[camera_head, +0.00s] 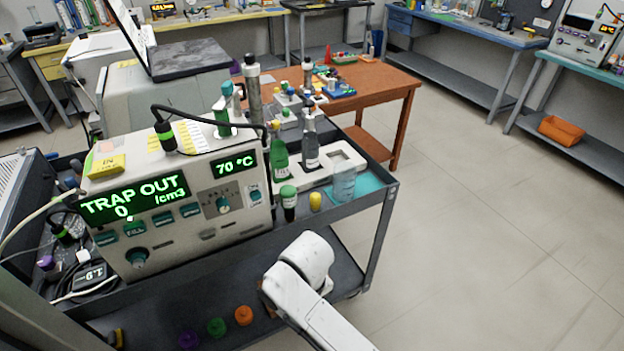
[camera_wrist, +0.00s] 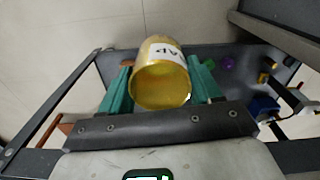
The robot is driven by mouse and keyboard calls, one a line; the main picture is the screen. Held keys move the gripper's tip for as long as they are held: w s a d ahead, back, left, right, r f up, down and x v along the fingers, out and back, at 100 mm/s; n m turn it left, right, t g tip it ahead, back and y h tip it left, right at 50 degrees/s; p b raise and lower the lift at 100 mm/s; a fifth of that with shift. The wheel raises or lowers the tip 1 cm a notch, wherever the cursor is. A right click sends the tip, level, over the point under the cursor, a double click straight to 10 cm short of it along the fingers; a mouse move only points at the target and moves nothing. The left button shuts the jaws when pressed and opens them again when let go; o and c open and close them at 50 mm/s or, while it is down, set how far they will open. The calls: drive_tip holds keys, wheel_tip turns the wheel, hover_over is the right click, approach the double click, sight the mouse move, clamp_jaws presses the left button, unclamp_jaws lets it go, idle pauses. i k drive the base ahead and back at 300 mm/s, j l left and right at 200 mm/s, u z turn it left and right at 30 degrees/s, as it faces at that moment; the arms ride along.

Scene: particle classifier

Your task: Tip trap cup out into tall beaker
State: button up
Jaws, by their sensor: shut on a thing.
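My gripper (camera_wrist: 161,64) has green fingers on both sides of a gold-yellow cup (camera_wrist: 160,84) in the wrist view, and is shut on it. Dark letters ending in "AP" show on a pale label on the cup's side. A round gold end of the cup faces the wrist camera; I cannot tell its contents. In the head view my white arm reaches low in front of the cart, and the cup and fingers are hidden. A clear beaker (camera_head: 344,184), likely the tall beaker, stands upright at the cart's right end, apart from my arm.
The instrument (camera_head: 185,235) on the cart reads "TRAP OUT 0 /cm3" and "70 °C". Green bottles (camera_head: 279,157), a dark vial (camera_head: 288,203) and a yellow-capped piece (camera_head: 315,201) stand left of the beaker. Coloured caps (camera_head: 216,326) lie on the lower shelf. Floor at right is clear.

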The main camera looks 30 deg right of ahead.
sight(344, 173)
drive_tip(key=l+u, duration=0.3)
drive_tip(key=u, duration=0.15)
drive_tip(key=i+l+u, duration=0.1)
drive_tip(key=l+u, duration=0.2)
drive_tip(key=u, duration=0.2)
drive_tip(key=l+u, duration=0.25)
drive_tip(key=u, duration=0.2)
drive_tip(key=k+l+u, duration=0.15)
drive_tip(key=l, duration=0.25)
drive_tip(key=k+l+u, duration=0.1)
drive_tip(key=l, duration=0.3)
drive_tip(key=k+l+u, duration=0.15)
drive_tip(key=l, duration=0.25)
drive_tip(key=k+l+u, duration=0.1)
drive_tip(key=l, duration=0.25)
drive_tip(key=k+l+u, duration=0.15)
drive_tip(key=k+l, duration=0.15)
